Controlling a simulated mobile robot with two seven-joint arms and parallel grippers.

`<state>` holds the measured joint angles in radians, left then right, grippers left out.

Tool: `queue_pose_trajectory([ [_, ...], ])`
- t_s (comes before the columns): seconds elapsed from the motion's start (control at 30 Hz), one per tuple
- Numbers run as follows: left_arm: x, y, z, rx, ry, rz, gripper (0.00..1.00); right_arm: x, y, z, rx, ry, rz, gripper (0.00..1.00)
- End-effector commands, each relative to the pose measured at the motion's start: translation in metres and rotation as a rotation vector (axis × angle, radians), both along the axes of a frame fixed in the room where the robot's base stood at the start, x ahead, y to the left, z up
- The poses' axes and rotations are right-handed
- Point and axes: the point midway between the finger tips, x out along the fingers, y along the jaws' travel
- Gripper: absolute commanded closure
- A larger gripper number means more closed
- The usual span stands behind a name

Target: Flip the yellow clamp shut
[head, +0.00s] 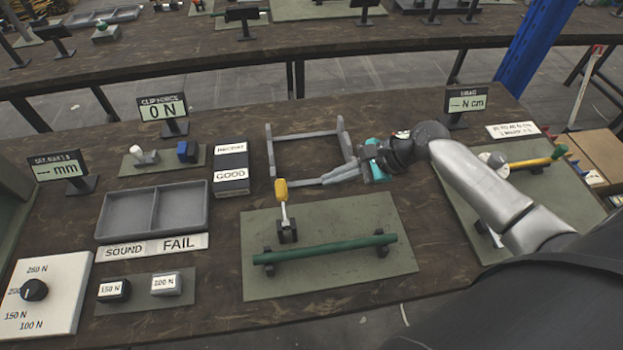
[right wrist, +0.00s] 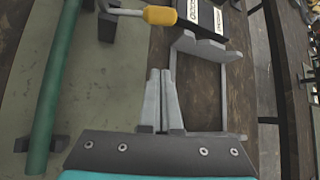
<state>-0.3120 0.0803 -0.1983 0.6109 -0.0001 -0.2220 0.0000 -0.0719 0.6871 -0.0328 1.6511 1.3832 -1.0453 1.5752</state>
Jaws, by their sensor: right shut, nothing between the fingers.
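The yellow clamp has a yellow-tipped handle (head: 281,190) on a thin metal lever, rising from a black block (head: 287,231) on a green mat. The lever stands raised, off the green bar (head: 325,249), which lies across black supports on the same mat. In the right wrist view the yellow tip (right wrist: 160,16) shows at the top, beyond my fingertips. My right gripper (head: 299,184) is shut and empty, its fingertips just to the right of the yellow tip, with a small gap in the wrist view. My left gripper is out of view.
A grey open frame (head: 268,154) stands behind my right fingers. A black box marked GOOD (head: 231,168) and a grey two-part tray (head: 105,220) lie to the left. A second mat (head: 565,215) with a yellow-and-green bar is at right. The front mat has bare room.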

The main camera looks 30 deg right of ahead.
Motion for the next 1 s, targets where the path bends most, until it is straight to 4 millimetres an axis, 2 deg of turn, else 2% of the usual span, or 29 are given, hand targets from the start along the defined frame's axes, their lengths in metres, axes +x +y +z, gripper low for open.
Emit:
queue_pose_trajectory([
  [0.27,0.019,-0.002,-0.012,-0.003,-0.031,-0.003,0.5,0.024,0.033,-0.037,0.005,-0.001,0.0,1.0],
  [0.47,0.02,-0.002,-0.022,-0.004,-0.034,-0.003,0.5,0.043,0.058,-0.066,0.002,-0.001,0.002,1.0],
  [0.53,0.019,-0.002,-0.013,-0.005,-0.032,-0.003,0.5,0.039,0.063,-0.051,0.0,-0.003,0.004,1.0],
  [0.7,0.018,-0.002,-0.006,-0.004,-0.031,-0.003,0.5,0.035,0.072,-0.035,-0.002,-0.002,0.003,1.0],
  [1.0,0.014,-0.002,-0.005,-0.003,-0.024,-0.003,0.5,0.033,0.076,-0.029,-0.001,0.0,0.001,1.0],
])
